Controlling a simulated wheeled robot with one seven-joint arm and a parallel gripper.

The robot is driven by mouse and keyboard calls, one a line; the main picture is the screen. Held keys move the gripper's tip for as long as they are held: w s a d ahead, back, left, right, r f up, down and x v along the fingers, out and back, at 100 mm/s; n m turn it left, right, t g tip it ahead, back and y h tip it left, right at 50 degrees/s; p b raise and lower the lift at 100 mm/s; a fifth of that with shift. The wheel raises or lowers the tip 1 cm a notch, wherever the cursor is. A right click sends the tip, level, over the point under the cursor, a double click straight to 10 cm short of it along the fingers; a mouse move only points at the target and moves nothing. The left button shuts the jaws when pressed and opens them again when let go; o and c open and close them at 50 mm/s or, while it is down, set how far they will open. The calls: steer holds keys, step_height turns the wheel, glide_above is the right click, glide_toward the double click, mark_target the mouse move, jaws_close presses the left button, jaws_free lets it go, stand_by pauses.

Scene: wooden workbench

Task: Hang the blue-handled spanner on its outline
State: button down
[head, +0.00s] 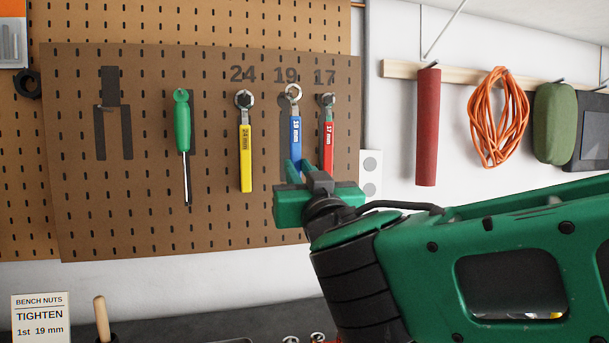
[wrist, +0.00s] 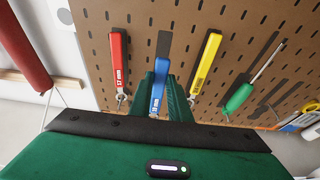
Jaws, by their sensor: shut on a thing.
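The blue-handled spanner (head: 295,131), marked 19 mm, is upright with its ring end up, in front of the pegboard (head: 215,215) below the number 19. My gripper (head: 297,175) is shut on the lower part of its handle. Its dark outline (head: 284,106) shows partly behind it, a little to the left of the spanner. In the wrist view the blue spanner (wrist: 159,90) lies between my green fingers (wrist: 160,88), with the dark outline (wrist: 163,44) beyond the handle's end. I cannot tell whether the ring touches its hook.
The red 17 mm spanner (head: 328,135) hangs close on the right. The yellow 24 mm spanner (head: 245,145) and green screwdriver (head: 183,135) hang on the left. An empty forked outline (head: 112,115) is at far left. A red roll (head: 428,125) and orange cord (head: 498,115) hang on the right.

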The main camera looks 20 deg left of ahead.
steer(key=shift+w+a+f, duration=0.1)
steer(key=shift+w+a, duration=0.3)
steer(key=shift+w, duration=0.25)
steer(key=shift+w+a, duration=0.35)
steer(key=shift+w, duration=0.3)
steer(key=shift+w+a+f, duration=0.1)
steer(key=shift+w+a, duration=0.3)
steer(key=shift+w, duration=0.25)
steer(key=shift+a, duration=0.1)
steer(key=c, duration=1.6)
jaws_free()
